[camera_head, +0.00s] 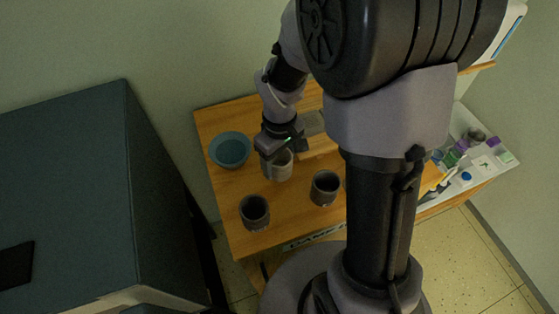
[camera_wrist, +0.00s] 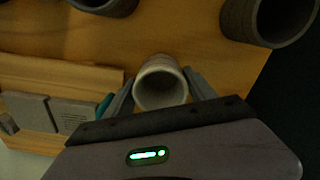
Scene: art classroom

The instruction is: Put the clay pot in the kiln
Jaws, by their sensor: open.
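The light grey clay pot (camera_head: 281,167) stands upright on the wooden table (camera_head: 262,240), directly at my gripper (camera_head: 272,152). In the wrist view the pale pot (camera_wrist: 161,84) shows its open mouth between the two fingers of my gripper (camera_wrist: 160,80). The gripper is open, with one finger on each side of the pot; I cannot tell whether either touches it. A large dark teal box (camera_head: 70,190), which may be the kiln, stands to the left of the table. Its front and any opening are not visible.
Two dark grey pots, one at the left (camera_head: 254,212) and one at the right (camera_head: 325,187), stand near the table's front. A teal bowl (camera_head: 230,150) is at the left. Art supplies (camera_head: 470,160) sit at the right.

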